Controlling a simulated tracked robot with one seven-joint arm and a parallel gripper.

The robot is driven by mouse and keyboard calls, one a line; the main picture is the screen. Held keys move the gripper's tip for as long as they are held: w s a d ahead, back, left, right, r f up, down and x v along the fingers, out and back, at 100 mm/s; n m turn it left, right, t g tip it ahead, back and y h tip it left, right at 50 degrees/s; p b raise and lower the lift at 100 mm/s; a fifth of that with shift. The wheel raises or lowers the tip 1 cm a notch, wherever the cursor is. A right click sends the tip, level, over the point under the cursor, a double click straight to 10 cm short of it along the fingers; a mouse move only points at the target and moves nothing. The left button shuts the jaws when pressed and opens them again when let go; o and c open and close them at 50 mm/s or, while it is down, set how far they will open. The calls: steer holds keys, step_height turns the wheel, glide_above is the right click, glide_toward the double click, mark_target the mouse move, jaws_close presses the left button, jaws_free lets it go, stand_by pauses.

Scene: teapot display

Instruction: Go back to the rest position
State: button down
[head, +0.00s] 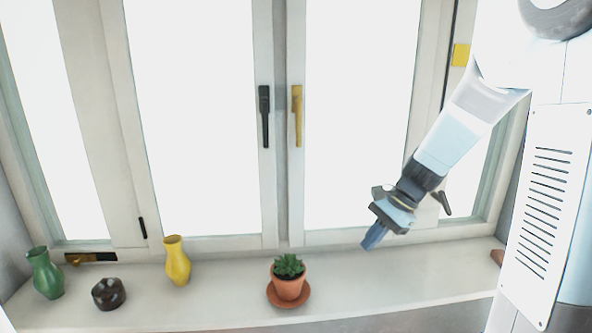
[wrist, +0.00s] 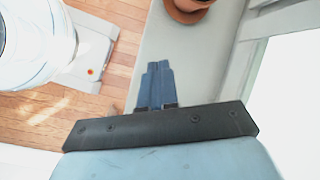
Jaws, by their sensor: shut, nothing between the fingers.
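My gripper (head: 372,238) hangs at the right of the head view, above the window sill (head: 220,296) and in front of the right window pane. Its blue fingers are together and hold nothing. In the wrist view the shut fingers (wrist: 156,82) point up the picture, over the pale sill (wrist: 188,60). The nearest object is a potted succulent (head: 289,280) on a terracotta saucer, to the left of and below the gripper, apart from it. Part of the terracotta pot (wrist: 190,8) shows at the top of the wrist view.
A yellow vase (head: 177,262), a dark faceted pot (head: 109,294) and a green vase (head: 45,274) stand on the sill to the left. The window has a black handle (head: 265,115) and a yellow handle (head: 297,114). Wooden floor (wrist: 115,85) lies beside the sill.

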steer(key=s+d+r+n+t+h, duration=0.2)
steer(key=s+r+n+t+h, duration=0.1)
steer(key=s+r+n, duration=0.2)
steer(key=s+d+r+n+t+h, duration=0.3)
steer(key=s+r+n, duration=0.3)
steer(key=s+r, duration=0.3)
steer(key=shift+s+r, duration=0.35)
steer(key=shift+s, duration=1.2)
